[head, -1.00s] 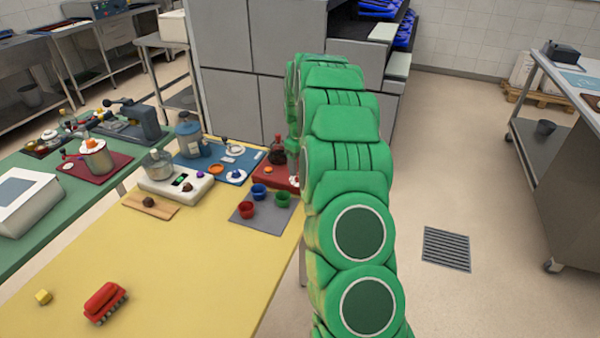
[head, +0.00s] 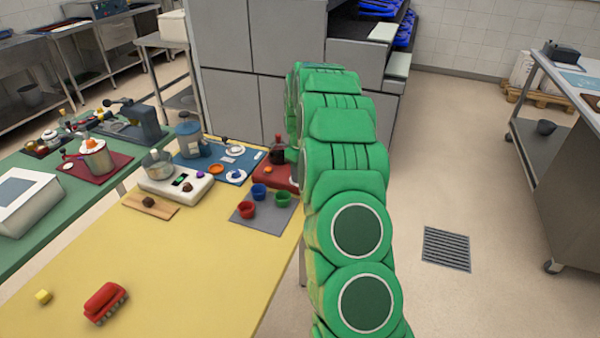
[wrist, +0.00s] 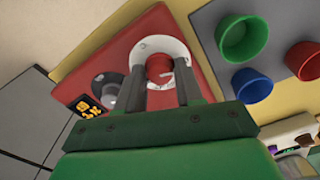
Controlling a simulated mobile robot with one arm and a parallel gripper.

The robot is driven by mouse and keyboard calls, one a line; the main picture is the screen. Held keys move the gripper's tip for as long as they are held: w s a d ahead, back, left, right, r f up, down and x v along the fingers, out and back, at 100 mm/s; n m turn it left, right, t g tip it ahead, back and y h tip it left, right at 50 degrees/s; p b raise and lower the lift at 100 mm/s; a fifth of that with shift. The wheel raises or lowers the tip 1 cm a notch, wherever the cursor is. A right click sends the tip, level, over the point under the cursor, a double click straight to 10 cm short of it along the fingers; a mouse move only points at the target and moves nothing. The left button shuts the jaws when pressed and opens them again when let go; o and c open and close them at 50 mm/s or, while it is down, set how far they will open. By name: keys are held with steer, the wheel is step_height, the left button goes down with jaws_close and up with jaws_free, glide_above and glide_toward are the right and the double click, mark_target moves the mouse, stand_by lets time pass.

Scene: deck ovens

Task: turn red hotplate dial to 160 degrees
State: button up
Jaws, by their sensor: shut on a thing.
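The red hotplate (head: 262,180) stands at the far right end of the yellow table, partly hidden by my arm in the head view. In the wrist view its red top (wrist: 135,50) carries a white round dial plate (wrist: 172,47) with a red knob (wrist: 160,66). My gripper (wrist: 160,75) has one finger on each side of this knob and is shut on it. A small display (wrist: 88,108) glows orange, but its digits are too small to read. The dial's scale is not legible. In the head view my arm hides the gripper and dial.
Green (wrist: 244,38), blue (wrist: 252,84) and red (wrist: 304,60) cups stand on a grey mat (head: 243,213) beside the hotplate. A white hotplate (head: 160,185) stands further left. The yellow table's front is mostly clear.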

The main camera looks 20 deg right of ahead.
steer(key=shift+m, duration=3.5)
steer(key=o, duration=1)
steer(key=shift+r, duration=0.15)
step_height(320, 180, up, 8)
steer(key=shift+f, duration=0.2)
